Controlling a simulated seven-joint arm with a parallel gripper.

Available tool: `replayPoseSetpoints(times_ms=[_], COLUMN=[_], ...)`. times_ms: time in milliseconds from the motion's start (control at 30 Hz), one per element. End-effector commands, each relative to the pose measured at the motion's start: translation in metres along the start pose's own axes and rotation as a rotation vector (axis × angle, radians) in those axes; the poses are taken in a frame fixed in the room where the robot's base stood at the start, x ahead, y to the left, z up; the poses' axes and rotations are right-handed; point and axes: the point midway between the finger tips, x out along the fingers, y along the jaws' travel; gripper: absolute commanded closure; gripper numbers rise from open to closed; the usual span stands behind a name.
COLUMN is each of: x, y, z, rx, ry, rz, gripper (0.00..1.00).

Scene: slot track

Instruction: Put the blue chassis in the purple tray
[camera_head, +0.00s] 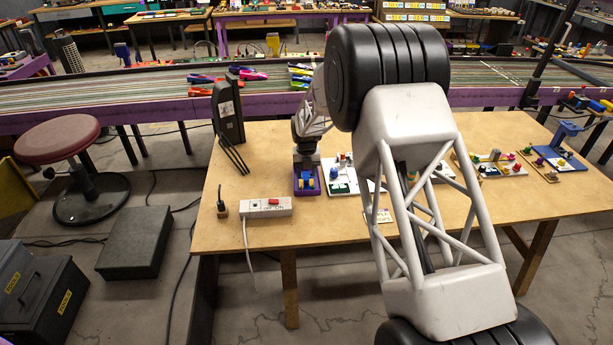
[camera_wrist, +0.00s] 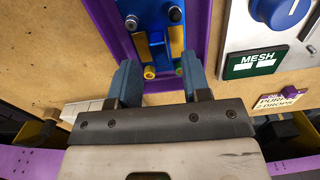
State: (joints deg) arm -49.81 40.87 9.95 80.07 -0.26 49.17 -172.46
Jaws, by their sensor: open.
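The blue chassis (camera_wrist: 152,22), with yellow strips and small yellow-green rollers at its near end, lies inside the purple tray (camera_wrist: 205,28). In the head view, the chassis (camera_head: 307,184) shows as a small blue patch in the tray (camera_head: 311,194), at the left part of the wooden table. My gripper (camera_wrist: 161,66) is open, with its fingers apart on either side of the chassis's near end. I see gaps between the fingers and the chassis. In the head view, my arm hides the far end of the tray.
A white panel (camera_head: 340,178) stands right of the tray; its green MESH label (camera_wrist: 255,64) shows in the wrist view. A power strip (camera_head: 266,207) lies at the front left. A black upright device (camera_head: 228,112) with prongs stands at the back left. Bare table lies in front.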

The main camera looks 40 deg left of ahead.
Motion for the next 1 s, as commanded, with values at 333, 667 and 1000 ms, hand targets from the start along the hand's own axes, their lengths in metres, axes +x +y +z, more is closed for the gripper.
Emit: replayPoseSetpoints(times_ms=[333,667,1000], x=[-0.057,-0.091,-0.096], y=[0.0,0.0,0.0], z=[0.001,0.0,0.0], rx=[0.0,0.001,0.001], ry=[-0.003,0.0,0.0], rz=[0.0,0.0,0.0], gripper=[0.56,0.56,0.56])
